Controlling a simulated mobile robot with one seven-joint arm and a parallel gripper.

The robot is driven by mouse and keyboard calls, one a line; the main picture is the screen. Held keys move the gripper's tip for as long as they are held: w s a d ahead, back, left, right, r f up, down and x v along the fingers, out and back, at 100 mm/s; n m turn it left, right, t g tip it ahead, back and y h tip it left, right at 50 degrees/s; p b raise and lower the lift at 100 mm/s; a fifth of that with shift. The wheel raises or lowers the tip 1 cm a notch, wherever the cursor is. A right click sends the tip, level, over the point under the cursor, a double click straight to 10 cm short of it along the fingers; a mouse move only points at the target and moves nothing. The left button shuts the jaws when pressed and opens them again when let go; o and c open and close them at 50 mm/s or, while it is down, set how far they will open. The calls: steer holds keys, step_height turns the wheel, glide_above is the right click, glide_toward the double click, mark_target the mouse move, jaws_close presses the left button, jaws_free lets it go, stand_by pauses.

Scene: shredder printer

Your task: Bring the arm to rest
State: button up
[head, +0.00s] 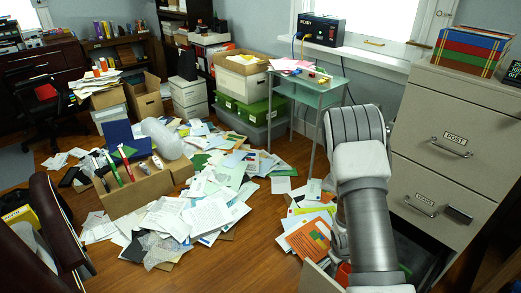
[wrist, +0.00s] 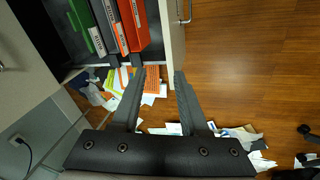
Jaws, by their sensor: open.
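My arm (head: 365,200) reaches down in front of the grey filing cabinet (head: 455,105) at the right of the head view. My gripper is hidden there behind the arm. In the wrist view my gripper (wrist: 160,75) is open, with nothing between its fingers. Its fingertips point toward an open drawer (wrist: 177,35) of the cabinet. Green, grey and red binders (wrist: 145,30) stand in that drawer. The gap between the fingers shows the floor and loose papers. I cannot tell how far the fingertips are from the drawer front.
Loose papers (head: 205,215) cover much of the wooden floor. A cardboard box (head: 135,190) with several items stands among them. A small green table (head: 310,95) stands ahead, with a dark box (head: 320,30) on the sill behind. A dark chair (head: 55,225) is at left.

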steer(key=s+a+r+m+t, duration=0.1)
steer(key=a+r+m, duration=0.15)
steer(key=r, duration=1.15)
steer(key=a+r+m+t, duration=0.1)
steer(key=a+r, duration=0.2)
steer(key=r, duration=1.1)
steer(key=s+a+r+m+t+y, duration=0.1)
steer(key=s+a+r, duration=0.2)
steer(key=s+r, duration=0.6)
steer(key=s+a+r+m+y, duration=0.1)
steer(key=s+a+r, duration=0.2)
steer(key=s+r, duration=0.55)
step_height(320, 180, up, 16)
steer(key=s+p, duration=0.1)
steer(key=p, duration=1.7)
steer(key=shift+s+r, duration=0.2)
steer(key=shift+r, duration=0.05)
